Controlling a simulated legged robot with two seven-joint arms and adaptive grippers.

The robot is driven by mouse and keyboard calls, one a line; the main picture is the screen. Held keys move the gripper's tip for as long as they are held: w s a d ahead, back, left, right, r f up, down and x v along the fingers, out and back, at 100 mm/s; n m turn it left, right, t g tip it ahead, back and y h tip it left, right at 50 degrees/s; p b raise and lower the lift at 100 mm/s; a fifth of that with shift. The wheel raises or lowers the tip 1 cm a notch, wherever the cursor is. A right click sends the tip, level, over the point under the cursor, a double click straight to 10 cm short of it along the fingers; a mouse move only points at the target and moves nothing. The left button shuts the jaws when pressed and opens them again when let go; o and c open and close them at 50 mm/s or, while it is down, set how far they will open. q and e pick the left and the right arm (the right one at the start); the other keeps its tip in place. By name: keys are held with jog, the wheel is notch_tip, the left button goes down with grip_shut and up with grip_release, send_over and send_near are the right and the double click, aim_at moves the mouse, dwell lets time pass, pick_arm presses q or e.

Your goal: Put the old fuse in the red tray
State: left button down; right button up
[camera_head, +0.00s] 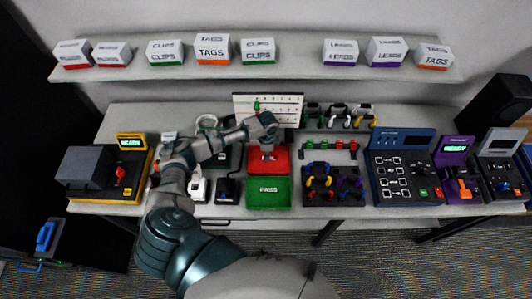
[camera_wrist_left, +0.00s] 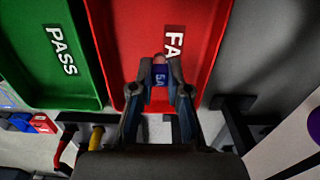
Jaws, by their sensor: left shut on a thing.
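My left gripper (camera_head: 267,147) hangs over the red tray (camera_head: 283,165), and it fills the middle of the left wrist view (camera_wrist_left: 160,90). Its fingers are shut on a small fuse (camera_wrist_left: 160,73), blue with a pinkish end and light lettering. The fuse appears above the floor of the red tray, whose label is partly covered by the gripper. I cannot tell how high the fuse is, and it is too small to make out in the head view. My right gripper is not in view.
A green PASS tray (camera_head: 268,197) adjoins the red tray on its near side. A board with several pegs and marks (camera_head: 268,104) stands behind. Red and green parts sit on a rack (camera_head: 325,149) to the right.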

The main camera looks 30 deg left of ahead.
pick_arm(q)
jog(key=shift+d, duration=0.15)
jog(key=shift+f, duration=0.35)
jog(key=shift+f+p, duration=0.1)
jog(key=shift+p, duration=0.2)
jog(key=shift+d, duration=0.25)
jog(key=shift+a+f, duration=0.3)
jog(key=shift+a, duration=0.05)
jog(key=shift+d+p, duration=0.45)
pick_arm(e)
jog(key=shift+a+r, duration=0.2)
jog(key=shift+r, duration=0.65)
